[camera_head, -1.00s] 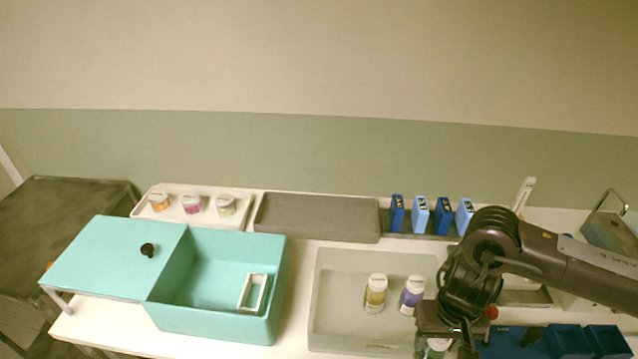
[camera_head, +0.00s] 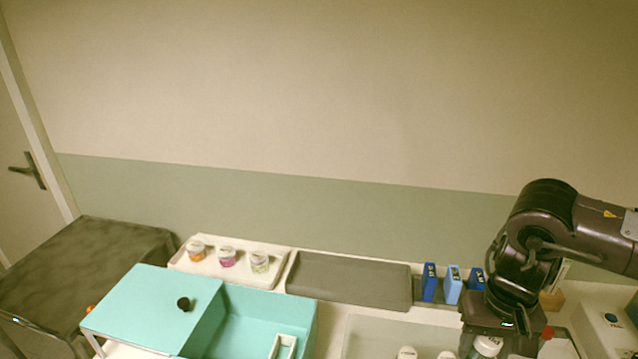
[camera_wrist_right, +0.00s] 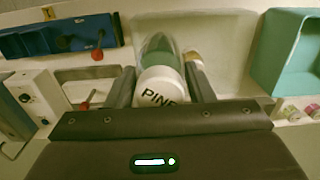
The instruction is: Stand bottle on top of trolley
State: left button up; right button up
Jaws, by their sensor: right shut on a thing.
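My right gripper (camera_head: 484,343) is shut on a bottle with a white cap (camera_head: 489,345) at the lower right of the head view. In the right wrist view the bottle (camera_wrist_right: 160,84) lies between the two fingers, its cap lettered "PINE" and its body greenish clear. It is over the grey bin's right side. A dark grey flat-topped trolley (camera_head: 85,262) stands at the far left, beyond the table's left end. Its visible top is bare. My left gripper is not in view.
A turquoise box (camera_head: 150,305) with a black-knobbed lid stands between the trolley and the grey bin (camera_head: 375,330). Two bottle caps (camera_head: 407,352) show in the bin.

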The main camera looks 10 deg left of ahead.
aim_at(81, 297)
jog(key=j+u, duration=0.4)
jog(key=j, duration=1)
jog(key=i+j+u, duration=0.1)
jog(key=j, duration=0.3)
jog(key=i+j+u, duration=0.1)
jog(key=j, duration=0.25)
jog(key=i+j+u, duration=0.15)
jog(key=j, duration=0.25)
jog(key=i+j+u, duration=0.1)
jog(key=j, duration=0.25)
jog(key=i+j+u, duration=0.1)
jog(key=j, duration=0.25)
jog(key=i+j+u, duration=0.15)
jog(key=i+j, duration=0.05)
jog(key=i, duration=0.1)
